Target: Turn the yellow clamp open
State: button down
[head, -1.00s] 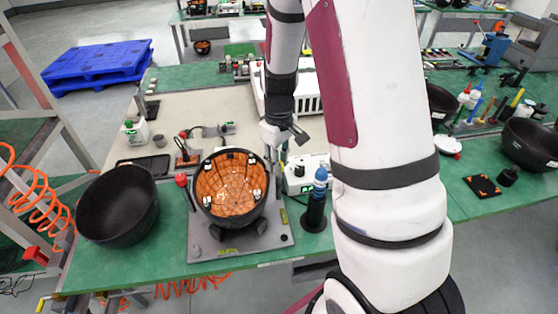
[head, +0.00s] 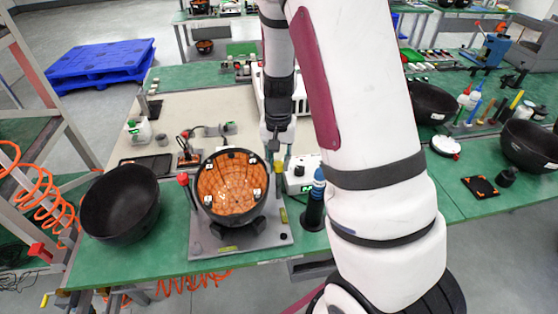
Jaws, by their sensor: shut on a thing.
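My gripper (head: 276,148) is at the right rear edge of the bowl fixture, pointing down. It is shut, and its fingers are small and dark at this distance. The black bowl with an orange tiled inside (head: 230,190) sits tilted toward me in the fixture on a grey base plate (head: 203,243). A red-knobbed clamp (head: 183,180) stands at the bowl's left side.
A large empty black bowl (head: 120,207) lies left of the fixture. A blue-capped dark bottle (head: 314,205) and a white box with a green display (head: 300,177) stand close on the right. My arm covers the table's middle right.

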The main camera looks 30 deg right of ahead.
aim_at(278, 164)
jog(key=shift+m, duration=1.9)
jog(key=c, duration=1.3)
grip_release()
jog(key=shift+c, duration=0.2)
notch_tip(278, 164, up, 12)
